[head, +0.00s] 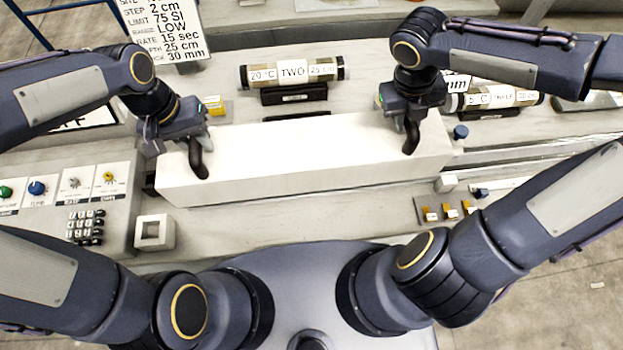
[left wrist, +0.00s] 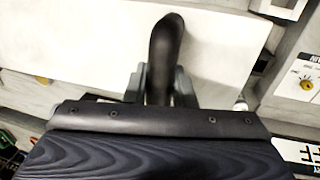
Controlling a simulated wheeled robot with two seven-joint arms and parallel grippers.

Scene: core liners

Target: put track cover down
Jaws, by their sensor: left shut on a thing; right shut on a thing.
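The track cover (head: 300,155) is a long white box-shaped cover lying across the middle of the bench in the head view. It has a black curved handle near each end. My left gripper (head: 190,150) is shut on the left handle (head: 199,164). My right gripper (head: 408,118) is shut on the right handle (head: 411,138). In the left wrist view, my left gripper (left wrist: 160,85) has its fingers on either side of the black handle (left wrist: 167,45), above the white cover (left wrist: 225,40). What lies under the cover is hidden; I cannot tell whether it touches the track.
Behind the cover a labelled core liner (head: 292,72) rests on a black stand. Another liner (head: 495,98) lies at the right. A control panel (head: 85,200) with knobs and keypad is at the left, beside a white square block (head: 154,232). Small yellow switches (head: 449,211) sit at the right.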

